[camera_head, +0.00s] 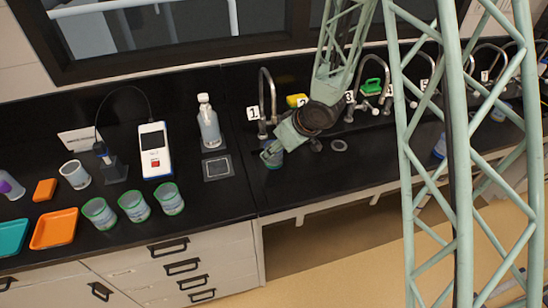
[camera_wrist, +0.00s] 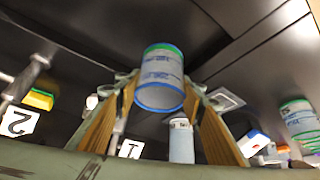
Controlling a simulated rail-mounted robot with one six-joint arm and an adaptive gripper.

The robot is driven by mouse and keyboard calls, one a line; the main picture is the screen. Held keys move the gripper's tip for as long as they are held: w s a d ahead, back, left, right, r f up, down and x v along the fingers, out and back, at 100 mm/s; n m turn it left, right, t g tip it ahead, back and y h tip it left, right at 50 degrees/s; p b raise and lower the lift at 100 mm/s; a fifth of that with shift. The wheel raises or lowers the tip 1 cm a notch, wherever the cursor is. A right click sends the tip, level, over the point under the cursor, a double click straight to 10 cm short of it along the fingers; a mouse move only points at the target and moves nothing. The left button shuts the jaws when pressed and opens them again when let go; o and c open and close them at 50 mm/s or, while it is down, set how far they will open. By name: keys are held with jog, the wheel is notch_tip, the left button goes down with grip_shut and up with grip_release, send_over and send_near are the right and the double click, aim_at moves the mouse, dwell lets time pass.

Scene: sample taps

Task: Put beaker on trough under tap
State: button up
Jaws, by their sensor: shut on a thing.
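My gripper (camera_head: 273,152) is shut on a beaker (camera_wrist: 161,78). In the wrist view the beaker sits between my two fingers, with a blue rim and a green rim. In the head view only part of the held beaker (camera_head: 275,163) shows beside my gripper, just in front of the tap (camera_head: 264,92) labelled 1. The black trough surface (camera_head: 300,186) runs below the row of taps. I cannot tell whether the beaker touches it.
Three green-rimmed beakers (camera_head: 134,206) stand on the left bench. A wash bottle (camera_head: 208,122), a white meter (camera_head: 154,150) and an orange tray (camera_head: 54,229) are also there.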

aim_at(274, 158)
dwell(0.3)
jog(key=shift+f+b, duration=0.5)
jog(key=shift+f, duration=1.2)
jog(key=shift+f, duration=0.2)
jog(key=o, duration=0.8)
jog(key=shift+r, duration=0.2)
jog(key=shift+v, duration=0.85)
jog(key=shift+p+v, duration=1.3)
jog(key=shift+v, duration=3.85)
jog(key=shift+r, duration=0.15)
